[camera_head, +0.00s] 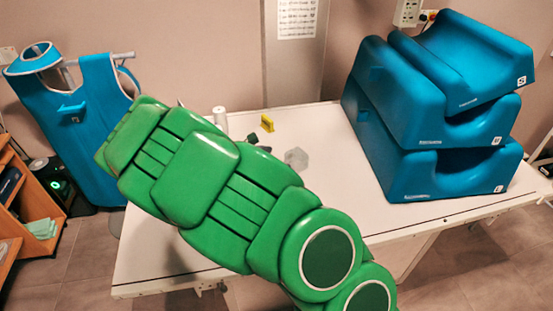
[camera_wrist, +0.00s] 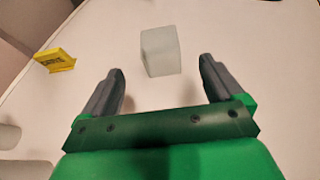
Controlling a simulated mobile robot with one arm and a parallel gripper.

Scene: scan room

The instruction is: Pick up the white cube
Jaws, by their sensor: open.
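The white cube (camera_wrist: 161,52) stands on the white table in the wrist view, a little beyond my fingertips and roughly centred between them. It looks pale and slightly translucent. In the head view the cube (camera_head: 296,158) is a small greyish block just right of my green arm. My gripper (camera_wrist: 160,85) is open and empty, with its two grey fingers spread apart. In the head view my gripper (camera_head: 257,142) is mostly hidden behind the arm; only a dark fingertip shows.
A yellow block (camera_wrist: 55,60) lies left of the cube; it also shows in the head view (camera_head: 267,123). A white cylinder (camera_head: 220,119) stands further left. Stacked blue foam supports (camera_head: 430,110) fill the right of the table (camera_head: 150,245). The tabletop around the cube is clear.

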